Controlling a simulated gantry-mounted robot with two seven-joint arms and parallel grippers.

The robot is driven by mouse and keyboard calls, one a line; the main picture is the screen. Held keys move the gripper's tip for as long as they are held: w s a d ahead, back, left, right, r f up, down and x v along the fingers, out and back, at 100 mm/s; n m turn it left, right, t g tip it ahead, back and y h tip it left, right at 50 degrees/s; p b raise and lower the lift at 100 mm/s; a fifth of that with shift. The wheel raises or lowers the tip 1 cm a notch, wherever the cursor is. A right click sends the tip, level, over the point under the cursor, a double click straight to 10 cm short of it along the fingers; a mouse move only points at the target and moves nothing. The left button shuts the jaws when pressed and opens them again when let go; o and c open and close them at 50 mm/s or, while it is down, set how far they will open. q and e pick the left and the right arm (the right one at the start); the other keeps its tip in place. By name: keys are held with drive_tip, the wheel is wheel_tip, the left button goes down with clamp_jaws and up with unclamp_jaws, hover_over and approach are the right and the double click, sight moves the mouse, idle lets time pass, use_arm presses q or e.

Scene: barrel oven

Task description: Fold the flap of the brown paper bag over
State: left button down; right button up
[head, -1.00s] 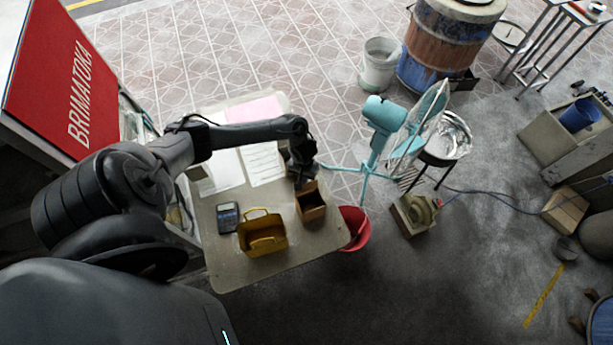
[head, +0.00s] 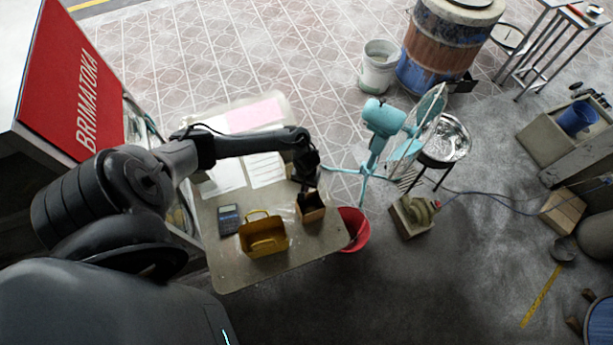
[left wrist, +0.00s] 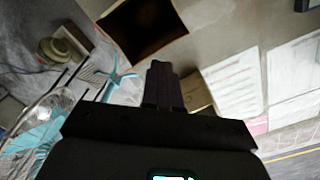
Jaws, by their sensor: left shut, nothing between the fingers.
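The brown paper bag (head: 311,213) stands open at the top on the table's right part. Its dark inside shows in the head view, and its open mouth (left wrist: 146,28) fills the top of the left wrist view. My left gripper (head: 305,187) is at the bag's far edge, fingers pointing down. In the left wrist view, its fingers (left wrist: 162,72) are together and empty, just outside the bag's rim. Whether they touch the bag is unclear. A small tan piece (left wrist: 196,92) shows beside the fingers; I cannot tell whether it belongs to the bag. My right gripper is not in view.
The table (head: 290,262) also holds a yellow basket (head: 263,238), a calculator (head: 229,219) and paper sheets (head: 265,168). A red bucket (head: 355,230) stands beside the table's right edge. A teal fan (head: 384,120) stands farther right. The table's front edge is clear.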

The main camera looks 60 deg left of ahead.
use_arm(q)
drive_tip(key=shift+d, duration=0.15)
drive_tip(key=shift+s+d+f+p, duration=0.1)
drive_tip(key=shift+s+d+p, duration=0.05)
drive_tip(key=shift+d+p, duration=0.9)
drive_tip(key=shift+d+f, duration=0.1)
drive_tip(key=shift+d, duration=0.2)
